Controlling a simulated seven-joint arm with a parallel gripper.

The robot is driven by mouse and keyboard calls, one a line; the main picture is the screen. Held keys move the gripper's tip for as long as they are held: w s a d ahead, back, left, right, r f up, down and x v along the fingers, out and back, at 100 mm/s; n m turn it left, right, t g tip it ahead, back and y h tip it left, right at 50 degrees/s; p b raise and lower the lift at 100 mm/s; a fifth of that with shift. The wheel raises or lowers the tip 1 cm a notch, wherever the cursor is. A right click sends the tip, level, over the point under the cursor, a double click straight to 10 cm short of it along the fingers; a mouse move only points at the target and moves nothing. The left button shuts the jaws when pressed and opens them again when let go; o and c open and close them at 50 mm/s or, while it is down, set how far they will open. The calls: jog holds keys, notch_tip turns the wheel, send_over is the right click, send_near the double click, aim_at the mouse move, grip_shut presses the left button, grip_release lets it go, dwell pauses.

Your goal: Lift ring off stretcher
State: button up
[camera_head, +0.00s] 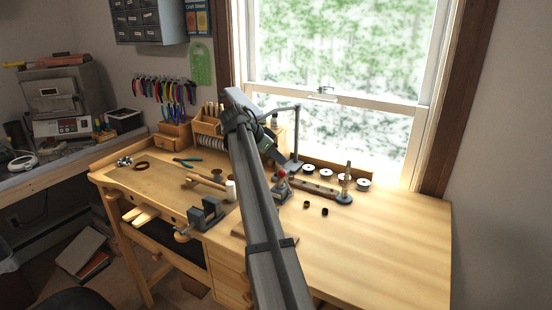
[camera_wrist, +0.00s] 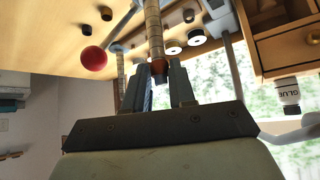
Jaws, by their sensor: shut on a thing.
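In the wrist view the two dark fingers of my gripper (camera_wrist: 163,72) are shut on a small copper-brown piece, which looks like the ring (camera_wrist: 158,65). It is at the end of a pale, banded post, which looks like the stretcher's mandrel (camera_wrist: 154,28). I cannot tell whether the ring is still around the post or just off its end. A red ball knob (camera_wrist: 94,58) is to the left of the post. In the head view a red knob (camera_head: 281,174) shows just right of my arm, which hides the ring and my fingertips.
Right of the arm are a banded post on a dark base (camera_head: 344,198), several white discs (camera_head: 326,174), small dark rings (camera_head: 324,211) and a grey lamp (camera_head: 297,135). A vise (camera_head: 208,213) and pliers (camera_head: 186,161) are to the left. The bench's right side is clear.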

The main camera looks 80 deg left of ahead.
jog(key=shift+r, duration=0.1)
jog(key=shift+r, duration=1)
jog(key=shift+r, duration=0.1)
jog(key=shift+r, duration=1.05)
jog(key=shift+w, duration=0.15)
